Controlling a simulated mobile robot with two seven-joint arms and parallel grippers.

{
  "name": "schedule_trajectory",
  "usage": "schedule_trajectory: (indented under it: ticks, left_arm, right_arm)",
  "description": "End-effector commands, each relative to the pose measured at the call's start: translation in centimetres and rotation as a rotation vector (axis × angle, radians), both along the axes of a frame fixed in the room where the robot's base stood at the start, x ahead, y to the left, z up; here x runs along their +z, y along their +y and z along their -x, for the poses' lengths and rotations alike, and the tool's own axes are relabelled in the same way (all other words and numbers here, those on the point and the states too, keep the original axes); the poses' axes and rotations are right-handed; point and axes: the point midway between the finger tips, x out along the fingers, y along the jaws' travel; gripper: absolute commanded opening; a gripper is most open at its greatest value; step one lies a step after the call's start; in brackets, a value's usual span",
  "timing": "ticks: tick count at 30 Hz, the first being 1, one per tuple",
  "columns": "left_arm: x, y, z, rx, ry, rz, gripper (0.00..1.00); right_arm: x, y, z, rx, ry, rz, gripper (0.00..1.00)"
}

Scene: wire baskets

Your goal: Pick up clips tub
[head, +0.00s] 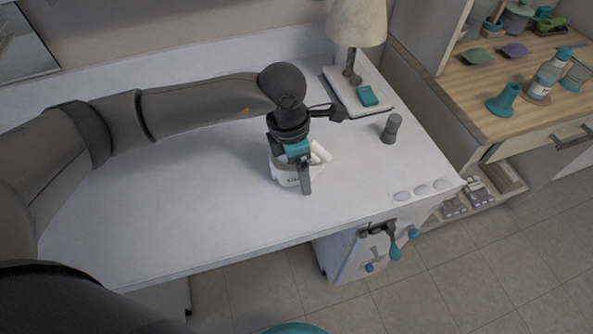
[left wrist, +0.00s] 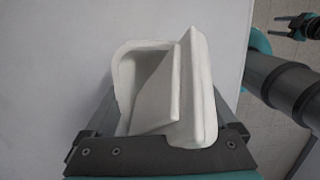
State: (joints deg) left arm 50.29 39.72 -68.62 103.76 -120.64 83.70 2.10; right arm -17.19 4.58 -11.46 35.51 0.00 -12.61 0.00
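The clips tub is a small white container (head: 283,175) standing on the white desk, with a pale block-like piece sticking up at its right. My left gripper (head: 300,182) reaches down over it from above, and the arm hides part of it.
A grey cylinder (head: 391,128) stands to the right on the desk (head: 190,205). A lamp (head: 357,25) and a teal block (head: 367,95) stand on a tray at the back right. The desk's left side is clear.

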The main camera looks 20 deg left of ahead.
Motion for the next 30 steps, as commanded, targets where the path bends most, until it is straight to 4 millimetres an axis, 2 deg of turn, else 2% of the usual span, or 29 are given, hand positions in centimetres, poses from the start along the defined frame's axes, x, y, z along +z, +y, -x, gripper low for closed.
schedule_trajectory:
  ticks: [1,21,30]
  left_arm:
    - [-0.95,0.29,0.60,0.001,0.020,-0.013,0.84]
    - [-0.92,0.17,0.64,0.000,0.021,-0.010,0.09]
    - [-0.29,0.13,0.63,-0.001,0.021,-0.009,0.07]
  right_arm:
    - [-0.10,0.02,0.01,0.000,0.000,0.000,0.50]
    - [-0.10,0.03,0.02,-0.001,0.000,0.000,0.50]
    - [0.03,0.04,0.02,-0.001,0.000,0.000,0.50]
